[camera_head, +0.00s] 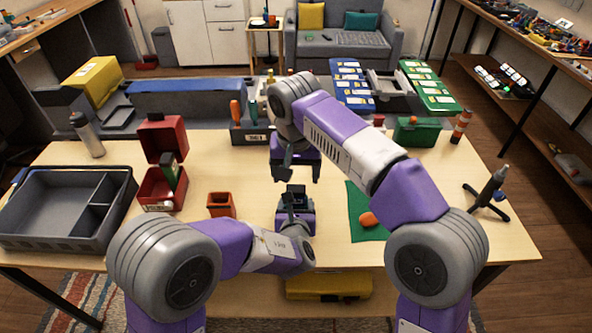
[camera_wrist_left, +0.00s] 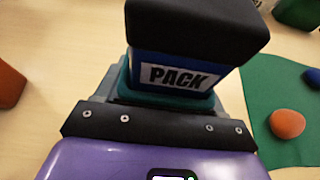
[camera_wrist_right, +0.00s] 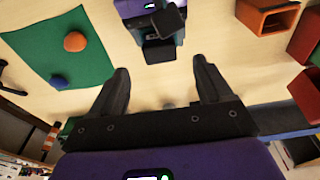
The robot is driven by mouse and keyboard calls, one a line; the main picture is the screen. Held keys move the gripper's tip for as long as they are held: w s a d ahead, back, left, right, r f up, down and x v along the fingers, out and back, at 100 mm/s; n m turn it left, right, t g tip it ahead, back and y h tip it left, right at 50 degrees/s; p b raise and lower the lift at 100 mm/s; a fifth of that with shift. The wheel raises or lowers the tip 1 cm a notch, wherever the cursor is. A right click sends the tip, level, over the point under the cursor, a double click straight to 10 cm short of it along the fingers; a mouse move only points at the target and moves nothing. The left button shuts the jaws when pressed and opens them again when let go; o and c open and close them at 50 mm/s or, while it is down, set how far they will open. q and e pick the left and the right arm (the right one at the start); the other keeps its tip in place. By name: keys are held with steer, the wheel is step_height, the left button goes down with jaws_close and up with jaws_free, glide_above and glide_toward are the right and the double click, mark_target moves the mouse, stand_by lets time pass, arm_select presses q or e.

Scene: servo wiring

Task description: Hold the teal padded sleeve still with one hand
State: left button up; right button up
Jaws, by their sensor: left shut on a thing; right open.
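A teal padded sleeve (camera_wrist_left: 122,82) shows as a narrow teal edge in the left wrist view. It sits around the lower part of a blue block marked PACK (camera_wrist_left: 178,74) with a black top (camera_wrist_left: 197,28). My left gripper (camera_wrist_left: 160,100) is shut on the sleeve; its jaws hide most of it. In the head view the dark block (camera_head: 296,193) stands upright at the left gripper, over the middle of the table. My right gripper (camera_head: 295,178) is open and empty, just behind and above the block. Its two spread fingers (camera_wrist_right: 160,75) show in the right wrist view, apart from the block.
A green mat (camera_head: 361,232) with an orange ball (camera_head: 369,220) lies to the right; a blue ball (camera_wrist_right: 59,82) is also on it. An orange open box (camera_head: 221,205), a red lidded box (camera_head: 150,190) and a grey tray (camera_head: 40,238) stand left. A black tripod tool (camera_head: 488,187) stands far right.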

mark_target(296, 189)
steer(key=shift+w+f, duration=0.15)
steer(key=shift+f, duration=1.05)
steer(key=shift+w+f, duration=0.2)
steer(key=shift+f, duration=0.95)
steer(key=shift+w+f, duration=0.15)
steer(key=shift+f, duration=1.05)
steer(key=c, duration=1.1)
